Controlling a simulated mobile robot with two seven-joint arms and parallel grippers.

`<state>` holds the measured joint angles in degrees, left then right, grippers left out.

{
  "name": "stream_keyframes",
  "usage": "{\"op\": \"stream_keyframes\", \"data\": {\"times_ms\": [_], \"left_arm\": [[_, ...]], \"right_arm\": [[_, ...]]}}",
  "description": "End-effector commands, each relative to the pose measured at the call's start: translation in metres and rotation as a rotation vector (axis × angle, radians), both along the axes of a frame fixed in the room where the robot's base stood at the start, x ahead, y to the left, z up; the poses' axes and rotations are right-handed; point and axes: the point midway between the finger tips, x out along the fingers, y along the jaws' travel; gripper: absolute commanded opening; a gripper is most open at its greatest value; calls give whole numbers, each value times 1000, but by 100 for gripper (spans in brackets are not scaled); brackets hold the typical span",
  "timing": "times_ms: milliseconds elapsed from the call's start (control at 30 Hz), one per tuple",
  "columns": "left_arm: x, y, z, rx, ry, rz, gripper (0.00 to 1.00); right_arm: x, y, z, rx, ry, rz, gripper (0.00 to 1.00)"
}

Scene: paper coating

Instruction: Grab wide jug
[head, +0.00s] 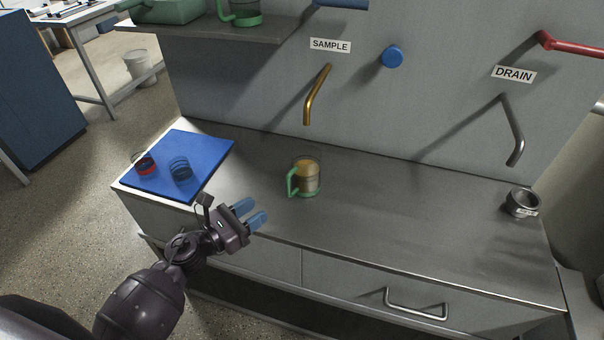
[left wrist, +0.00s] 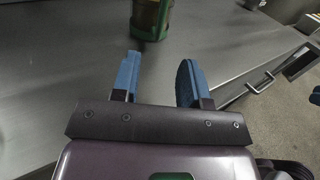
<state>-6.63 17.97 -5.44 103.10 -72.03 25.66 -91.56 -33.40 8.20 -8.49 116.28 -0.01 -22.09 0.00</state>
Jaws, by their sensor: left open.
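The wide jug (head: 306,174) is a clear jug with a green base and green handle, holding a yellow-brown content. It stands upright on the grey counter, and its handle faces left in the head view. Its lower part also shows at the top of the left wrist view (left wrist: 151,20), beyond the fingertips. My left gripper (head: 251,213) is open and empty, with blue fingers, to the lower left of the jug and apart from it. The same fingers show in the left wrist view (left wrist: 159,72).
A blue mat (head: 207,150) with small clear containers lies at the counter's left end. A brass sample spout (head: 317,94) hangs behind the jug.

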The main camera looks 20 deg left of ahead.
Motion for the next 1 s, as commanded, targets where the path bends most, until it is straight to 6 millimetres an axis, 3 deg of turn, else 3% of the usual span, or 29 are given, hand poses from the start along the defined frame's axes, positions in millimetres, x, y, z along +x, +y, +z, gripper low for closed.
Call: {"op": "stream_keyframes", "data": {"times_ms": [333, 567, 1000], "left_arm": [[38, -24, 2, 2, -6, 2, 41], [49, -32, 2, 2, -5, 3, 41], [87, -60, 5, 1, -3, 2, 41]], "right_arm": [[-3, -3, -1, -8, 11, 4, 43], [-3, -1, 1, -1, 7, 0, 43], [-5, 1, 6, 5, 2, -6, 43]]}}
